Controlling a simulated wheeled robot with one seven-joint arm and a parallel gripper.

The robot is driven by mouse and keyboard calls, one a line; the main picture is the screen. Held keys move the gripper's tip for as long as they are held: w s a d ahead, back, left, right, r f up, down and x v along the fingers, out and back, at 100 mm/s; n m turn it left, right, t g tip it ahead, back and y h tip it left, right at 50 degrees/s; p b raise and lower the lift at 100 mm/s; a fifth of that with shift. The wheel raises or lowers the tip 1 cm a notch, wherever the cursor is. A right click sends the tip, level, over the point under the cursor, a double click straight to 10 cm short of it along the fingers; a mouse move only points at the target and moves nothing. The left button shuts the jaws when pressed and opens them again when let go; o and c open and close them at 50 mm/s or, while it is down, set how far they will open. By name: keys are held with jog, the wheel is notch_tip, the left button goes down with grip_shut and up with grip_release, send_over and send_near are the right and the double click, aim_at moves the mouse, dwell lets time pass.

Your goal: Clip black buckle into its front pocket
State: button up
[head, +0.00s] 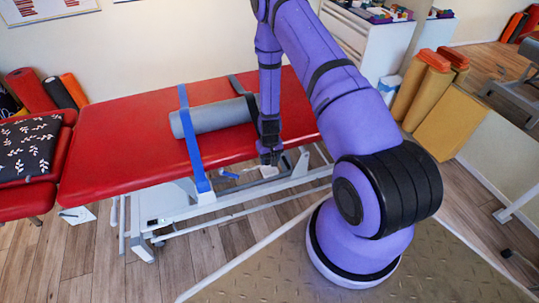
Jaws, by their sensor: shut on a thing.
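My gripper (270,157) is at the front edge of the red treatment table (120,135), pointing down. It is shut on a small dark thing that looks like the black buckle, mostly hidden by the fingers. A dark grey strap (236,85) runs over the right end of a grey roll (212,118) towards my gripper; its front part is hidden behind the arm. A small pale piece (268,171) shows just below the fingertips; I cannot tell whether it is the front pocket. Whether buckle and pocket touch cannot be told.
A blue strap (190,140) crosses the roll's left part and hangs over the front edge to a pale fitting (206,197) on the table frame. A patterned cushion (30,145) lies at the left. A white cabinet (365,45) and tan rolls (425,88) stand at the back right.

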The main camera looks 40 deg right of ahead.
aim_at(270, 172)
jog(key=shift+f, duration=2.45)
jog(key=shift+s+a+f, duration=0.1)
jog(key=shift+s+f, duration=0.15)
jog(key=shift+f, duration=0.1)
jog(key=o, duration=1)
jog(key=shift+o, duration=0.2)
jog(key=shift+w, duration=0.1)
jog(key=shift+w+r, duration=0.15)
jog(key=shift+r, duration=0.3)
notch_tip(270, 172, up, 11)
jog(key=shift+f, duration=0.2)
